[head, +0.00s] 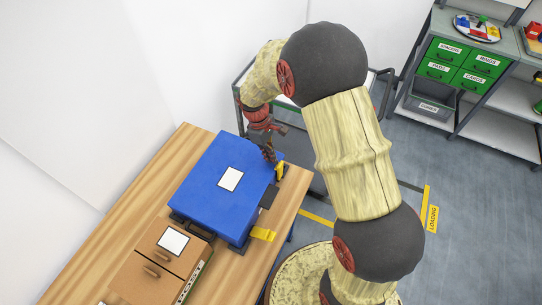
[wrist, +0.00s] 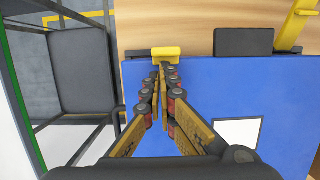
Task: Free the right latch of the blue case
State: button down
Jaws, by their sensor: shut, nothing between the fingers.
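The blue case (head: 215,185) lies closed on the wooden table, with a white label on its lid. Its yellow right latch (head: 280,171) is at the front edge, at the end by my gripper (head: 270,155). In the wrist view this latch (wrist: 166,53) shows as a short yellow block at the case edge. My gripper (wrist: 163,70) is shut and empty, its fingertips at or just above the latch; I cannot tell whether they touch. The other yellow latch (head: 263,234) sticks outward from the case, as the wrist view also shows (wrist: 298,25).
A dark handle (wrist: 244,42) sits between the latches. A dark cart (wrist: 82,85) stands past the table's end. Green drawers (head: 465,65) are at the back right.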

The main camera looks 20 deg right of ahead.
aim_at(282, 162)
jog(key=shift+s+d+r, duration=0.15)
jog(key=shift+s+d, duration=0.1)
jog(key=shift+t+y, duration=0.3)
jog(key=shift+s+d+r+t+y, duration=0.15)
jog(key=shift+s+d+t+y, duration=0.15)
jog(key=shift+s+d, duration=0.15)
jog(key=shift+s+d+t+y+b, duration=0.6)
jog(key=shift+s+d+t+y, duration=0.15)
jog(key=shift+d+t+y, duration=0.05)
jog(key=s+d+b, duration=0.1)
jog(key=s+d+f+b, duration=0.1)
jog(key=s+d+b, duration=0.1)
jog(key=s+d, duration=0.1)
jog(key=shift+f, duration=0.25)
jog(key=shift+a, duration=0.1)
jog(key=shift+w+a+f+b, duration=0.35)
jog(key=shift+w+a, duration=0.1)
jog(key=shift+w, duration=0.1)
